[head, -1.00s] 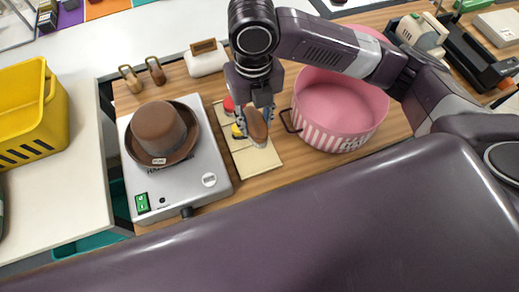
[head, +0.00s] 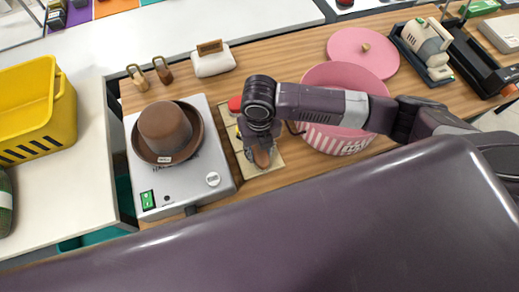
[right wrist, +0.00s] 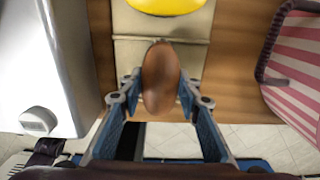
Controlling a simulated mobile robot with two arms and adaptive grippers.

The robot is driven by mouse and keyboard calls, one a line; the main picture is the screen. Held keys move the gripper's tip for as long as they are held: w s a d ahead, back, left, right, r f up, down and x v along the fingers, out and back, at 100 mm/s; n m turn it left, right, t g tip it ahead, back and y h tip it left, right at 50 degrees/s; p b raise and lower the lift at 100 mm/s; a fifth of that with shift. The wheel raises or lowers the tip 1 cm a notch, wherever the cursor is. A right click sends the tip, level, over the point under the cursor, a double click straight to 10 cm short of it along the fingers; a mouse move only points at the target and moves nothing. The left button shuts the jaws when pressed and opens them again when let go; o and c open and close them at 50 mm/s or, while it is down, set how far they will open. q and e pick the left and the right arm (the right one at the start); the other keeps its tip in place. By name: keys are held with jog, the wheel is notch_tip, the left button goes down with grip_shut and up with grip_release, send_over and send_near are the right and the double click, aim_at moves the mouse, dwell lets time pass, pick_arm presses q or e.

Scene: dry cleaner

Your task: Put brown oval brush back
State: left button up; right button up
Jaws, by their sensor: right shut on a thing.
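The brown oval brush (right wrist: 161,78) is between the fingers of my right gripper (right wrist: 160,95), which is shut on it. In the head view the brush (head: 262,157) shows below the right gripper (head: 261,156), over the near end of a beige board (head: 273,167). I cannot tell whether the brush touches the board. A yellow oval piece (right wrist: 170,4) is on the board just beyond the brush, and a red piece (head: 235,105) is farther back. My left gripper is not in view.
A grey hotplate-like machine (head: 205,182) bearing a brown hat (head: 165,128) stands left of the board. A pink striped round box (head: 340,142) stands close on the right, its pink lid (head: 350,60) behind it. The counter's front edge is near.

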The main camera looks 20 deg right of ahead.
aim_at(259, 152)
jog(key=o, duration=1.1)
jog(key=shift+f, duration=0.1)
notch_tip(259, 152, up, 12)
jog(key=shift+r+b, duration=0.2)
jog(key=shift+b, duration=0.75)
